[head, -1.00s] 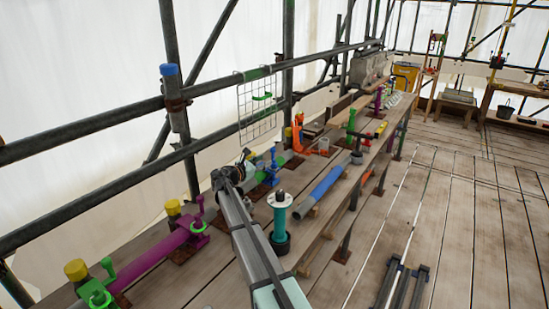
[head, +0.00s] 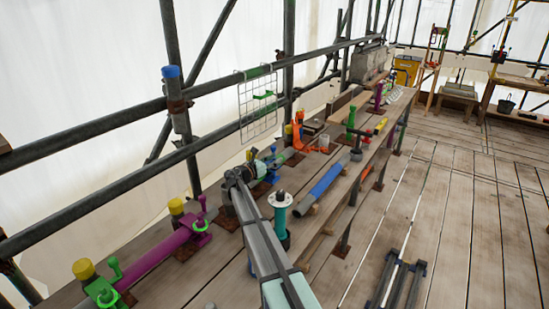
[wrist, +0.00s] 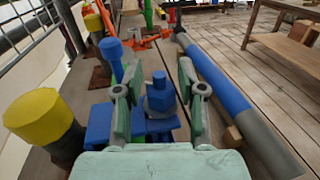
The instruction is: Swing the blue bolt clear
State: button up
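The blue bolt (wrist: 160,92), with a hexagonal head, stands upright between the two fingers of my gripper (wrist: 160,88) in the wrist view. A narrow gap shows on each side of the head, so the fingers look open around it. Blue clamp parts (wrist: 103,122) lie below and left, partly hidden by the left finger. In the head view my gripper (head: 236,178) is over the bench, and my arm hides the bolt there.
A yellow-capped post (wrist: 42,118) stands close at left. A blue and grey pipe (wrist: 215,80) runs along the right. In the head view a teal post (head: 281,215) stands right of my arm, and a wire grid (head: 258,105) hangs on the railing.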

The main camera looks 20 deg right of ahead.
jog(key=shift+w+d, duration=0.15)
jog(key=shift+d, duration=0.2)
grip_shut()
